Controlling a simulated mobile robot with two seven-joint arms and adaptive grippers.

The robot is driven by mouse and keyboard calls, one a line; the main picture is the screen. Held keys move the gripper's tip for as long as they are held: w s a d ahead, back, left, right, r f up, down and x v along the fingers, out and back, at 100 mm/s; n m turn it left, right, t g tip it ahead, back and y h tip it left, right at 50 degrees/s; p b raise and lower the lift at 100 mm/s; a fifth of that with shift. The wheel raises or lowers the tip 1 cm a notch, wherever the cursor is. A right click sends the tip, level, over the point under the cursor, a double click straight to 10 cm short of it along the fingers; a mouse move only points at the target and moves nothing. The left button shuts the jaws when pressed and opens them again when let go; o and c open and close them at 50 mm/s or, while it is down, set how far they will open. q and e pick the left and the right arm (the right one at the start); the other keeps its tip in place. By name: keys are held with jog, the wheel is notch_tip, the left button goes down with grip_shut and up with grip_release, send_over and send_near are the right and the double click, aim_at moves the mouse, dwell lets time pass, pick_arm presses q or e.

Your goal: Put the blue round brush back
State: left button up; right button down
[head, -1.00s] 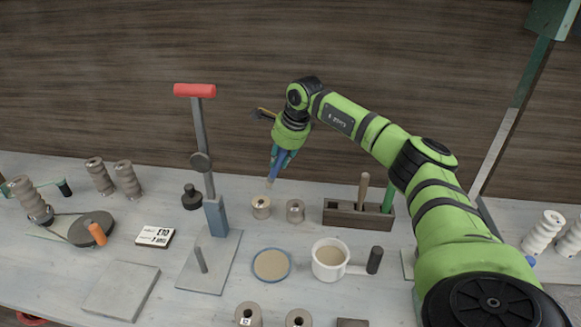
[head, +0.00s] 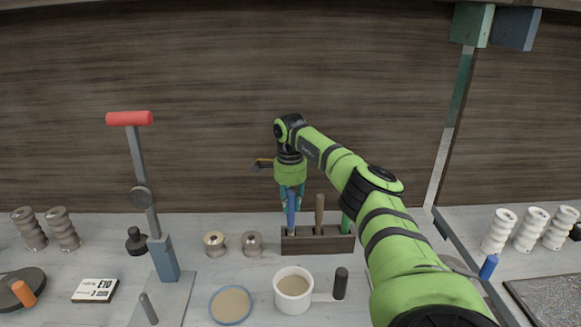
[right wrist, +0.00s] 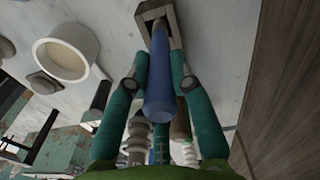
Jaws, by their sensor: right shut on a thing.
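The blue round brush (head: 291,213) is held upright in my right gripper (head: 291,192), its lower end at the left compartment of the dark wooden rack (head: 318,244). In the right wrist view the blue handle (right wrist: 158,90) runs between my two green fingers (right wrist: 158,78), and its far end meets the rack's opening (right wrist: 148,12). I cannot tell how deep it sits in the compartment. A tan wooden handle (head: 319,213) stands in the rack's middle, and a green handle (head: 346,222) stands at its right, partly behind my arm. My left gripper is out of view.
Two metal-and-tan spools (head: 252,243) stand left of the rack. A white cup (head: 293,291) with a dark handle is in front of it, beside a round blue-rimmed dish (head: 230,305). A red-handled lever press (head: 140,190) rises at the left. White ribbed insulators (head: 499,232) stand at the right.

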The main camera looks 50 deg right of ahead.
aim_at(291, 227)
notch_tip(291, 227, down, 3)
jog(key=shift+f+p, duration=0.2)
jog(key=shift+p, duration=0.15)
jog(key=shift+f, duration=0.15)
jog(key=shift+f, duration=0.2)
jog(key=c, duration=1.1)
grip_release()
jog(key=shift+r, duration=0.2)
notch_tip(291, 227, up, 12)
jog(key=shift+a+r+b, duration=0.1)
jog(key=shift+b, duration=0.9)
